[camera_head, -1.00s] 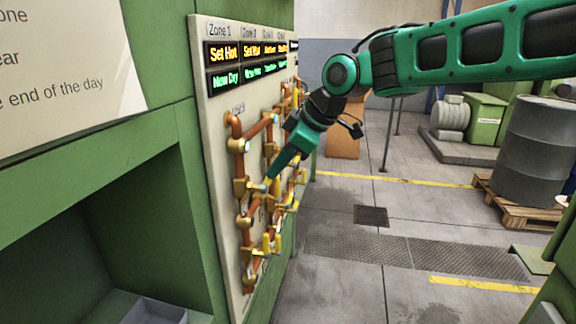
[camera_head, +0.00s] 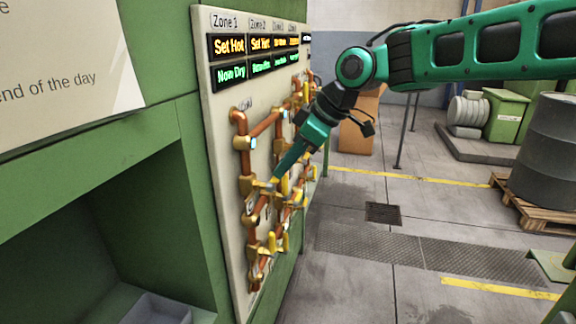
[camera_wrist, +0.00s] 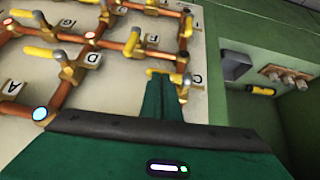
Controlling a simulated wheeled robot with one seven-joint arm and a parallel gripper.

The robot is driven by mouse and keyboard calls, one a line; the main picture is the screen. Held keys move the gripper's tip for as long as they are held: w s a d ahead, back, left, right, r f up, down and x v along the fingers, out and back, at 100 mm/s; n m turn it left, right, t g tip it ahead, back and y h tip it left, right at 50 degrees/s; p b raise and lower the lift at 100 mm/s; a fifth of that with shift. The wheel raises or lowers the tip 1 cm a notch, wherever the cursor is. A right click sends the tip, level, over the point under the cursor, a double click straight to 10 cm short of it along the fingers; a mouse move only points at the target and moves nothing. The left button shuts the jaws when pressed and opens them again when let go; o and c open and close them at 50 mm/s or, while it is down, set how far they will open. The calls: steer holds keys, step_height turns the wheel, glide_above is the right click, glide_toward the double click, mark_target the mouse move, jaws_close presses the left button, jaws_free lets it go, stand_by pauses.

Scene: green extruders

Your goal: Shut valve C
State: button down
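Valve C has a yellow handle (camera_wrist: 158,73) on a brass body, beside a white label C (camera_wrist: 198,78), in the wrist view. My gripper (camera_wrist: 166,80) has its two green fingers together, with the tips at this handle. The fingers partly cover the handle, and I cannot tell whether they touch it. In the head view my gripper (camera_head: 276,180) points down and left at the front of the pipe panel (camera_head: 226,130). The valve there is small and partly hidden by the fingertips.
Copper pipes with several other yellow-handled valves crowd the panel, including one by label D (camera_wrist: 92,60). A green recess (camera_head: 110,240) with a grey tray (camera_head: 158,308) lies left of the panel. Open floor (camera_head: 350,260) is to the right, with a barrel (camera_head: 552,150) on a pallet farther back.

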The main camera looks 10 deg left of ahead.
steer(key=shift+f, duration=0.5)
steer(key=w+v, duration=0.2)
steer(key=v, duration=1.3)
steer(key=d+f+m+t+h, duration=0.15)
steer(key=d+f+m, duration=0.4)
steer(key=d, duration=0.55)
steer(key=s+d+f+m+h, duration=0.1)
steer(key=s+d+f+m, duration=0.35)
steer(key=d, duration=0.35)
steer(key=s+d+f+m+g+h, duration=0.1)
steer(key=s+d+f+m+h, duration=0.1)
steer(key=s+d+f+m, duration=0.5)
steer(key=s+d+f+m+h, duration=0.15)
steer(key=s+d, duration=0.25)
steer(key=d, duration=0.6)
steer(key=s+d+f+m+g, duration=0.1)
steer(key=s+d+f+m, duration=0.1)
steer(key=s, duration=0.5)
steer(key=s+d+f+m+g, duration=0.1)
steer(key=s+d+f+m, duration=0.1)
steer(key=s+f, duration=0.3)
steer(key=shift+s+d+f, duration=0.4)
steer(key=shift+s+d, duration=0.5)
steer(key=shift+m, duration=0.25)
